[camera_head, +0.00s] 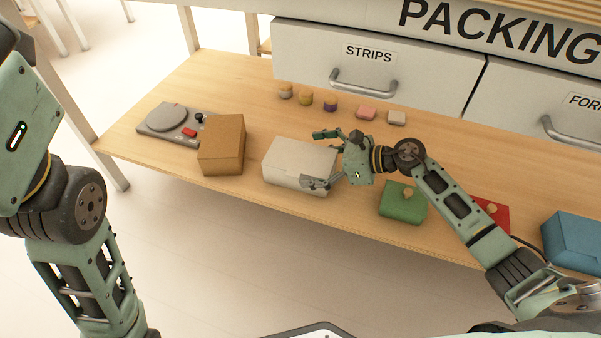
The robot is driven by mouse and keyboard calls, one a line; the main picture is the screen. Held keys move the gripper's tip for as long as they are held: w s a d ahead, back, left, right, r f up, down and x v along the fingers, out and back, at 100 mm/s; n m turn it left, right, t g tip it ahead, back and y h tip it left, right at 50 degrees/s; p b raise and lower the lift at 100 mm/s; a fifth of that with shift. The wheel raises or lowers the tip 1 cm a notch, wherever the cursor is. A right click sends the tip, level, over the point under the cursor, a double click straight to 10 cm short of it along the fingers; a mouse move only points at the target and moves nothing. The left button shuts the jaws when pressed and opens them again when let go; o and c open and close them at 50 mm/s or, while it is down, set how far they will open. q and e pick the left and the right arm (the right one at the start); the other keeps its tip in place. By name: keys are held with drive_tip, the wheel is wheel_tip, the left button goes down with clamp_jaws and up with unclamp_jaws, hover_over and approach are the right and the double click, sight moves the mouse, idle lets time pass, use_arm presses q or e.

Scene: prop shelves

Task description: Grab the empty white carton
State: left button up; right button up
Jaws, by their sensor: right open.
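The white carton (295,164) sits on the wooden shelf near its front edge, in the middle of the head view. My right gripper (320,160) is open at the right end of the carton. One finger shows beyond the carton's back right corner and the other shows at its front right corner. I cannot tell whether either finger touches it. My left arm comes in along the left edge, but its gripper is out of view.
A brown box (222,145) stands left of the carton, beside a grey device (172,122). A green block (402,200), a red item (492,212) and a blue box (575,240) lie to the right. Several small pieces line the back below the drawer (375,70).

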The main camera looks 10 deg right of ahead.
drive_tip(key=shift+w+a, duration=0.15)
drive_tip(key=shift+a, duration=0.05)
drive_tip(key=shift+c, duration=0.5)
drive_tip(key=c, duration=1.1)
